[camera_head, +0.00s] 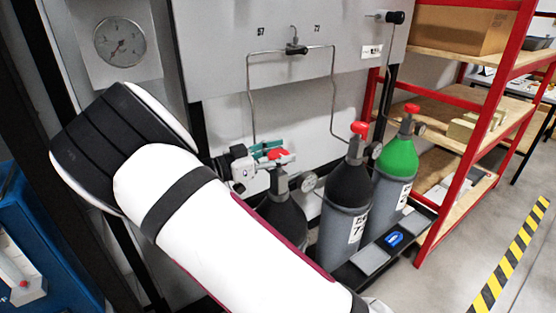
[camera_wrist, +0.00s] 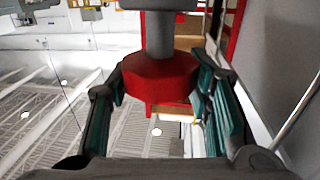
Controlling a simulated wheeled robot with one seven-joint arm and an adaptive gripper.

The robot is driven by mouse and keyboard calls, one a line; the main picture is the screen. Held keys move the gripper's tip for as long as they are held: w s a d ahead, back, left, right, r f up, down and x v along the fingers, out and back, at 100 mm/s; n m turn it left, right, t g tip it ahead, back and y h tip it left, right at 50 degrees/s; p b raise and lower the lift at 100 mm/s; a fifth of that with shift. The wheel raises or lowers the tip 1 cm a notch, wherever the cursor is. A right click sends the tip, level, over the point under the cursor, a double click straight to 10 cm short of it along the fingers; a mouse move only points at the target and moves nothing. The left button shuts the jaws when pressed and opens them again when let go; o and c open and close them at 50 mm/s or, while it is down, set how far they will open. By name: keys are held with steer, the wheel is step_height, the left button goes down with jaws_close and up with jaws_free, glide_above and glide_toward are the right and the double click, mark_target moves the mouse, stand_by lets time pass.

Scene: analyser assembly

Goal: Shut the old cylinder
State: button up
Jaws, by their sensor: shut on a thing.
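Three gas cylinders stand in a row in the head view. The left one (camera_head: 282,215) has a black shoulder and is partly hidden by my arm. My gripper (camera_head: 266,151), with teal fingers, is at its red valve knob (camera_head: 279,154). In the wrist view the red knob (camera_wrist: 160,78) sits between the two teal fingers of my gripper (camera_wrist: 163,85), which is shut on it. The middle cylinder (camera_head: 343,215) has a black shoulder and a red knob (camera_head: 359,128). The right cylinder (camera_head: 396,165) has a green shoulder and a red knob (camera_head: 411,108). No label reads "old".
A grey panel (camera_head: 225,60) with bent steel pipes stands behind the cylinders, with a round gauge (camera_head: 119,42) at left. A red-framed shelf (camera_head: 470,130) stands close on the right. A blue tag (camera_head: 394,239) lies on the low base in front. Floor at right is clear.

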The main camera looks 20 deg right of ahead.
steer(key=shift+m+g+b, duration=0.3)
steer(key=shift+m+g, duration=0.2)
steer(key=shift+g, duration=0.3)
steer(key=o, duration=1.2)
steer(key=shift+c, duration=0.2)
steer(key=s+a, duration=0.1)
steer(key=a, duration=1.1)
steer(key=shift+s, duration=0.1)
